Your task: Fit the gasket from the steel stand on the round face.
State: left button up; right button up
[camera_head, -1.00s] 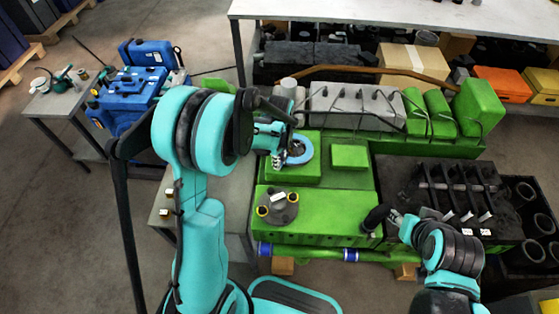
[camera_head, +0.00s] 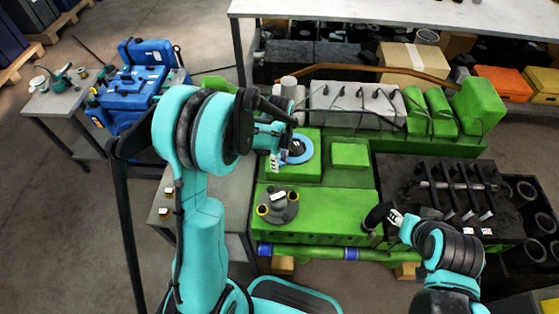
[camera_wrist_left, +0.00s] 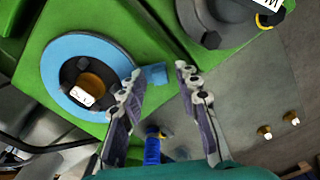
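The gasket, a flat blue ring with a small tab (camera_wrist_left: 70,50), lies around the dark hub of the round face (camera_wrist_left: 68,75) on a green block. It also shows in the head view (camera_head: 307,154). A white label lies in the hub's opening. My left gripper (camera_wrist_left: 158,72) is open, its fingers apart on either side of the tab's end, with nothing visibly gripped. In the head view my left gripper (camera_head: 275,160) is beside the ring's left edge, partly hidden by my arm. The grey steel stand (camera_head: 238,190) is left of the engine. My right gripper (camera_head: 396,217) is beside a black pipe end; its fingers are unclear.
A dark flanged part (camera_head: 280,212) with yellow-ringed bolts sits on the green engine cover (camera_head: 320,222) in front. Two brass fittings (camera_head: 166,205) are on the stand's left side. A black tray with rods (camera_head: 455,190) is at right. A blue case (camera_head: 130,88) stands at left.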

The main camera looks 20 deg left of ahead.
pick_arm(q)
notch_tip(320, 180, up, 12)
dwell(0.7)
